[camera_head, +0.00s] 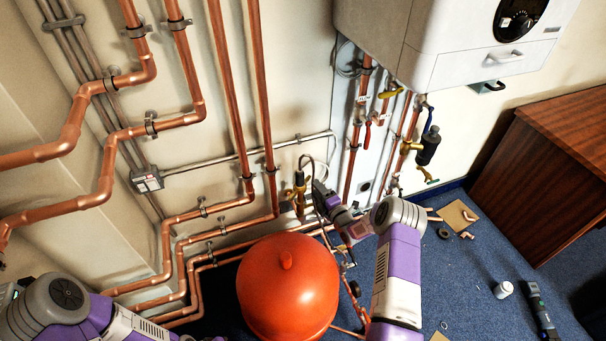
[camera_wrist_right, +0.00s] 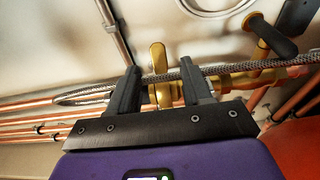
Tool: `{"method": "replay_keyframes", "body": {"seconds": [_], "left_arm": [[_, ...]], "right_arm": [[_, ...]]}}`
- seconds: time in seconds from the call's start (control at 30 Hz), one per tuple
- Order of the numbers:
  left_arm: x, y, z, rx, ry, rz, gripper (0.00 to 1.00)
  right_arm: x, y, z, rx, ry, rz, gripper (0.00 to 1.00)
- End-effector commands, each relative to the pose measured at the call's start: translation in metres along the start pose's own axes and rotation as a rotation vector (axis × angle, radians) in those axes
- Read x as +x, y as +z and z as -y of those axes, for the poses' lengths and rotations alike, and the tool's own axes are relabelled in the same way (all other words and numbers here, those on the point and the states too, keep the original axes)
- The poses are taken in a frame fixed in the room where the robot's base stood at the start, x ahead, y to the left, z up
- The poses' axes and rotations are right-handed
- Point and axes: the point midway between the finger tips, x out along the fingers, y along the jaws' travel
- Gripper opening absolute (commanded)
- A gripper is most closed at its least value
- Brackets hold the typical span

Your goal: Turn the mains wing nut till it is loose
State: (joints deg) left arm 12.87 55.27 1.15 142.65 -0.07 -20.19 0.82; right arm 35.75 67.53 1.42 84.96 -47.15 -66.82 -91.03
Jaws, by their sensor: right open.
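A brass wing-shaped piece, which looks like the mains wing nut (camera_wrist_right: 158,58), stands between the fingers of my right gripper (camera_wrist_right: 160,78) in the right wrist view. The fingers are open, one on each side, with visible gaps to the brass. A braided hose (camera_wrist_right: 235,69) runs across close to the brass piece and passes by the fingers. In the head view, the brass fitting (camera_head: 299,184) is on the wall pipework, and my right gripper (camera_head: 318,192) reaches it from the right, partly hiding this area. My left arm shows at the lower left, but its gripper is out of view.
A red-orange tank (camera_head: 287,288) stands just below the right gripper. Copper pipes (camera_head: 228,90) line the wall, and a dark-handled valve (camera_wrist_right: 272,36) is right of the fingers. A white boiler (camera_head: 440,40) hangs above right. Blue floor (camera_head: 480,270) is mostly open.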

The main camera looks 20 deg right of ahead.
Motion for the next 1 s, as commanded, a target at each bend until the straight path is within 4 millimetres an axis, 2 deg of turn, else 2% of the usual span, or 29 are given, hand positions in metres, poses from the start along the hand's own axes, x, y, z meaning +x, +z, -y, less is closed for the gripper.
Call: {"method": "replay_keyframes", "body": {"seconds": [0.4, 0.6, 0.83, 0.87, 1.0], "left_arm": [[0.022, 0.000, 0.008, -0.001, 0.000, 0.001, 0.43], [0.025, -0.001, 0.009, 0.000, 0.000, 0.001, 0.43], [0.024, -0.001, 0.009, 0.000, 0.000, 0.001, 0.43], [0.024, -0.001, 0.009, 0.000, 0.000, 0.001, 0.43], [0.024, -0.001, 0.009, 0.000, 0.000, 0.001, 0.43]], "right_arm": [[0.059, -0.001, 0.002, -0.002, 0.001, -0.001, 0.49], [0.071, 0.000, 0.001, -0.001, 0.000, 0.000, 0.49], [0.071, 0.000, 0.000, 0.000, -0.001, 0.000, 0.49], [0.071, 0.000, 0.000, 0.000, -0.001, 0.000, 0.47], [0.071, 0.000, 0.000, 0.000, -0.001, 0.000, 0.26]]}}
